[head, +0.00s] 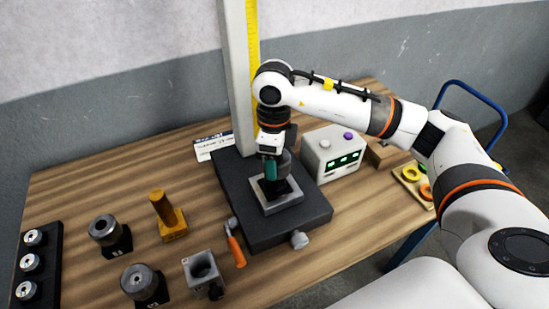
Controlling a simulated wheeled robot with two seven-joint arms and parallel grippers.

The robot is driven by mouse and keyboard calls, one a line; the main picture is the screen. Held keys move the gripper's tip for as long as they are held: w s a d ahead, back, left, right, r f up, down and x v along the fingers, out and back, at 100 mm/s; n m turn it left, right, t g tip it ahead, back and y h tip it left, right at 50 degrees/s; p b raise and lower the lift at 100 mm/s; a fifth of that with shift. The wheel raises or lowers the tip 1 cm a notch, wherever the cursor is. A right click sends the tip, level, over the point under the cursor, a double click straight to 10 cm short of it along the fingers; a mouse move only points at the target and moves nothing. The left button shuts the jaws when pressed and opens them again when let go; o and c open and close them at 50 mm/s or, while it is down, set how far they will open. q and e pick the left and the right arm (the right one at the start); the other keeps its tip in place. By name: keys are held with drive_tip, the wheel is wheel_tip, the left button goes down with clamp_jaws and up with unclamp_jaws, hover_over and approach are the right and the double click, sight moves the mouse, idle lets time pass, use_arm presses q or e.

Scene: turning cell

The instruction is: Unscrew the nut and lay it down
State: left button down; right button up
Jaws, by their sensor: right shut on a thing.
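My right gripper (271,171) comes down from above over a grey square block (281,198) on a dark base plate (245,215). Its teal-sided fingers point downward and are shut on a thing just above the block. That thing sits where the nut would be, but the fingers hide most of it, so its shape and thread cannot be made out. I cannot tell whether it still touches the part below. My left gripper is out of view.
A tall grey column (236,75) with a yellow scale rises behind the plate. A white box with green displays (333,155) stands to the right. Left are a brass post (163,208), dark round pieces (105,230), a grey bored block (203,268) and an orange-handled tool (235,245).

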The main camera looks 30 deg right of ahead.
drive_tip(key=shift+r+p, duration=1.1)
drive_tip(key=shift+r, duration=1.2)
drive_tip(key=shift+f, duration=0.1)
